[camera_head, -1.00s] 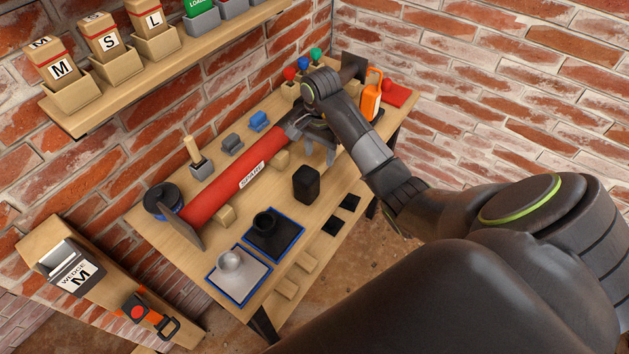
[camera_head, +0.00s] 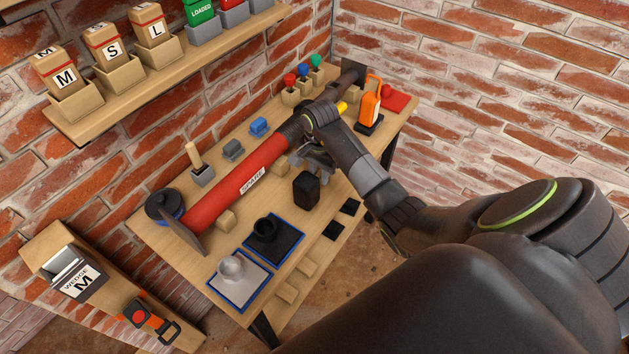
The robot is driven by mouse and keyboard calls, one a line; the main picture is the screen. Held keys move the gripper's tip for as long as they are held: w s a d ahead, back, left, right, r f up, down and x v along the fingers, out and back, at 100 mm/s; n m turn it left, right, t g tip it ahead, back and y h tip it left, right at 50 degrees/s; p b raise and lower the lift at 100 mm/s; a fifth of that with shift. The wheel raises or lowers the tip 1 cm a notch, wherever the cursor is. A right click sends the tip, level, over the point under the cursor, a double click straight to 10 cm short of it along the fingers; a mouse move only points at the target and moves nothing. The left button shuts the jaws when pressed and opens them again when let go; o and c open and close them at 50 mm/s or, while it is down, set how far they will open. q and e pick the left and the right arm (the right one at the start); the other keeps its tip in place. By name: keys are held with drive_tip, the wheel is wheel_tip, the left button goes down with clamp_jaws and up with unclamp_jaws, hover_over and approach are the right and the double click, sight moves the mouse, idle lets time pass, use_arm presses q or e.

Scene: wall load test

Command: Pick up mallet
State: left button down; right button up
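A short pale wooden handle (camera_head: 192,154) stands up from a small grey block (camera_head: 203,175) at the back left of the bench. This looks like the mallet, head down; I cannot tell whether the grey part is its head or a holder. My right gripper (camera_head: 311,160) is over the middle of the bench, beside the dark section of the red tube and well to the right of the handle. Its fingers point down and are partly hidden by my wrist, so their opening is unclear. My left gripper is not in view.
A long red tube (camera_head: 235,183) marked SPARE lies across the bench (camera_head: 150,238) on wooden blocks. A shelf (camera_head: 98,122) with labelled boxes hangs above.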

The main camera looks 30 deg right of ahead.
clamp_jaws()
drive_tip(key=shift+r, duration=0.1)
drive_tip(key=shift+w+r, duration=0.1)
drive_tip(key=shift+r, duration=0.2)
wheel_tip(320, 180, up, 5)
drive_tip(key=shift+r+b, duration=0.1)
drive_tip(key=shift+b, duration=0.3)
wheel_tip(320, 180, up, 2)
drive_tip(key=p, duration=0.2)
drive_tip(key=shift+r+p, duration=0.1)
drive_tip(key=shift+p, duration=0.2)
drive_tip(key=shift+r+p, duration=0.95)
